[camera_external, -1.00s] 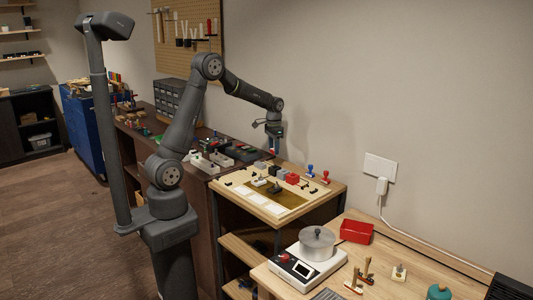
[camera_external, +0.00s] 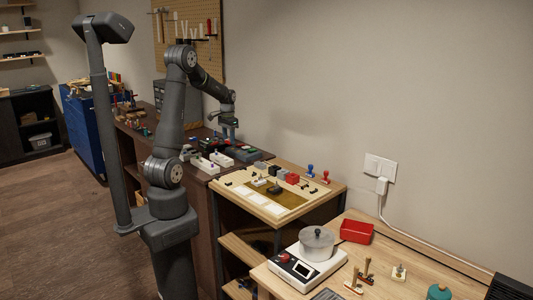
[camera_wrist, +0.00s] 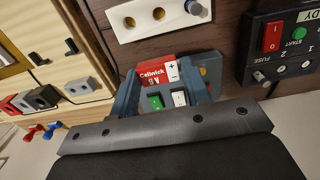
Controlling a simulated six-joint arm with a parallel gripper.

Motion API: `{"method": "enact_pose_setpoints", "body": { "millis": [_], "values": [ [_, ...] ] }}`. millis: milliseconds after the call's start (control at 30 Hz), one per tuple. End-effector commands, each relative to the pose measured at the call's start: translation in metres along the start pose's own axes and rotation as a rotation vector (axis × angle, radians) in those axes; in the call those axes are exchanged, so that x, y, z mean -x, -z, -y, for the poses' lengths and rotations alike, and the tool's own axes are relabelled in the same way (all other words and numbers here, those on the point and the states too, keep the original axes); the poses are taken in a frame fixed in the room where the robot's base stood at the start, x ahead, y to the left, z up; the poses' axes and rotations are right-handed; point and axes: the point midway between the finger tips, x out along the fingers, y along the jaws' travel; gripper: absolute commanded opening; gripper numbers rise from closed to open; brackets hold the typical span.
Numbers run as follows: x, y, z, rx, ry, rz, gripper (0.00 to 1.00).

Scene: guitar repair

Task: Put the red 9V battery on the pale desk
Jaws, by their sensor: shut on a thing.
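The red 9V battery (camera_wrist: 157,74), with a white label panel, sits between the fingers of my gripper (camera_wrist: 162,88) in the wrist view. The fingers are shut on it. In the external view my gripper (camera_external: 229,138) is low over the dark workbench; the battery cannot be made out there. A pale wooden desk (camera_external: 330,187) with stamps and small blocks stands to the right of my gripper. Its pale top also shows at the left of the wrist view (camera_wrist: 88,62).
A grey box (camera_wrist: 209,63) with green and white switches lies close behind the battery. A black panel (camera_wrist: 290,55) with a red switch and a white plate (camera_wrist: 143,18) are near. Another pale table (camera_external: 405,240) holds a scale with a pot and a red tray (camera_external: 357,231).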

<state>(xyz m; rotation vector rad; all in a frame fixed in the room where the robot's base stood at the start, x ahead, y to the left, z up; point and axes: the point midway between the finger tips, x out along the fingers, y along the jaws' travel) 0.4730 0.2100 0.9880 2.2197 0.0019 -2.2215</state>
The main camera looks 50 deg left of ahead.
Motion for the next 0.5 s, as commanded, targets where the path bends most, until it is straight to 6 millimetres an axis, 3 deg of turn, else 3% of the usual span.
{"method": "enact_pose_setpoints", "body": {
  "millis": [100, 300, 500],
  "values": [
    [-0.019, -0.001, 0.029, 0.005, -0.002, 0.003, 0.18],
    [-0.042, -0.001, 0.07, 0.003, -0.001, 0.001, 0.18],
    [-0.052, -0.001, 0.086, 0.0, 0.0, 0.0, 0.18]
  ]
}}
